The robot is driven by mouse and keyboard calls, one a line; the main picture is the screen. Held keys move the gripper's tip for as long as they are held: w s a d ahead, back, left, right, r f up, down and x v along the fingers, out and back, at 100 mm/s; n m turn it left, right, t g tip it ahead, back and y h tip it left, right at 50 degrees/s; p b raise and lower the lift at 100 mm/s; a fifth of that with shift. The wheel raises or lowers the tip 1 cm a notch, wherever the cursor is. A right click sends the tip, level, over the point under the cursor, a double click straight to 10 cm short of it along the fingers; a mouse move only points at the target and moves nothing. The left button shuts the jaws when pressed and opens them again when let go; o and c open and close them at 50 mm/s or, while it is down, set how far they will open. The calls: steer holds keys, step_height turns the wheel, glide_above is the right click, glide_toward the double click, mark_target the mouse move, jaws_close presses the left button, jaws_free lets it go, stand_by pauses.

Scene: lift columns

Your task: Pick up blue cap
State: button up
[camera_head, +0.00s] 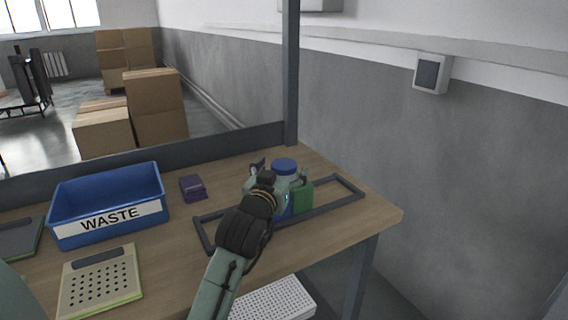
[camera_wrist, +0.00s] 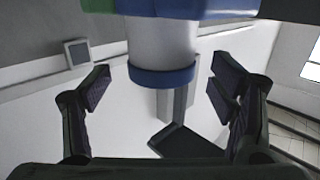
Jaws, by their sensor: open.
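The blue cap (camera_head: 284,165) sits on top of a pale grey bottle (camera_head: 285,179) on the table. In the wrist view the cap (camera_wrist: 162,76) appears upside down as a blue ring at the end of the bottle's neck (camera_wrist: 160,42). My gripper (camera_head: 262,172) is beside the bottle on its left in the head view and partly hides it. In the wrist view my gripper (camera_wrist: 158,78) is open, one finger on each side of the cap in the picture. Neither finger appears to touch the cap, and nothing is held.
A green container (camera_head: 303,195) stands against the bottle's right side. A dark rectangular frame (camera_head: 345,199) lies around them on the wooden table (camera_head: 385,214). A blue WASTE bin (camera_head: 107,187), a purple box (camera_head: 193,188) and a perforated tray (camera_head: 101,284) are to the left.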

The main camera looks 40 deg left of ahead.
steer(key=shift+p+x, duration=0.35)
steer(key=shift+x, duration=1.1)
steer(key=shift+a, duration=0.1)
steer(key=shift+r, duration=0.1)
steer(key=shift+c, duration=0.4)
steer(key=shift+s, duration=0.1)
steer(key=c, duration=1.2)
